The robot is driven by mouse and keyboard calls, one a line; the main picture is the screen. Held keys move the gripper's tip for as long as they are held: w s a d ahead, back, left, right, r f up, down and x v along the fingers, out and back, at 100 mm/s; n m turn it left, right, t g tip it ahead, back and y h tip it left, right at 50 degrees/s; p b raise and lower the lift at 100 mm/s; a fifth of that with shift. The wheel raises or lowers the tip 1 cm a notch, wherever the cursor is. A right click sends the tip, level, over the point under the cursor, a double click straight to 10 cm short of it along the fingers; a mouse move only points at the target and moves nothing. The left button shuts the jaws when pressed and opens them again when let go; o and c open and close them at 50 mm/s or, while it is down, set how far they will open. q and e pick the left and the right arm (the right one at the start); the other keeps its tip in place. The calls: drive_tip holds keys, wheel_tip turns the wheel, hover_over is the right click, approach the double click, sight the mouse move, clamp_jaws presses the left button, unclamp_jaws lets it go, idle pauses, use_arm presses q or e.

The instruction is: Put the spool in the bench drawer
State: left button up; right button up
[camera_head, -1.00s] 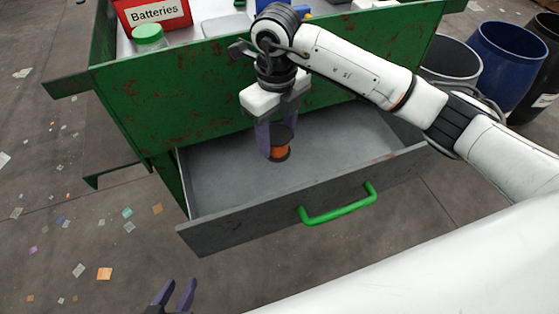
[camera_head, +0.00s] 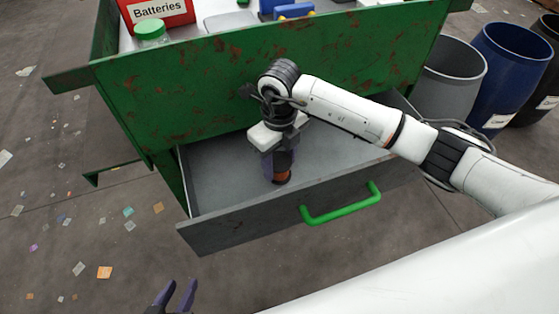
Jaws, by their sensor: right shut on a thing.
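The spool (camera_head: 283,177), orange and black, is between the purple fingers of my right gripper (camera_head: 276,172). My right gripper is shut on it and points down inside the open bench drawer (camera_head: 215,231). The spool is low in the drawer, behind its front panel; I cannot tell whether it touches the drawer floor. The drawer is grey with a green handle (camera_head: 345,207) and is pulled out from the green bench (camera_head: 190,100). My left gripper (camera_head: 175,294) shows at the bottom edge with its purple fingers apart, empty and away from the drawer.
On the bench top are a red Batteries box (camera_head: 160,10), a jar with a green lid (camera_head: 151,33) and blue items (camera_head: 292,11). Grey (camera_head: 448,85) and blue (camera_head: 508,70) bins and a dark one stand at right. Scraps litter the floor at left.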

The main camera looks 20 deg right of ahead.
sight(280, 161)
drive_tip(key=o, duration=1)
drive_tip(key=shift+f, duration=0.1)
drive_tip(key=shift+o, duration=0.2)
wheel_tip(280, 161, up, 12)
drive_tip(key=p, duration=0.1)
drive_tip(key=shift+r, duration=0.2)
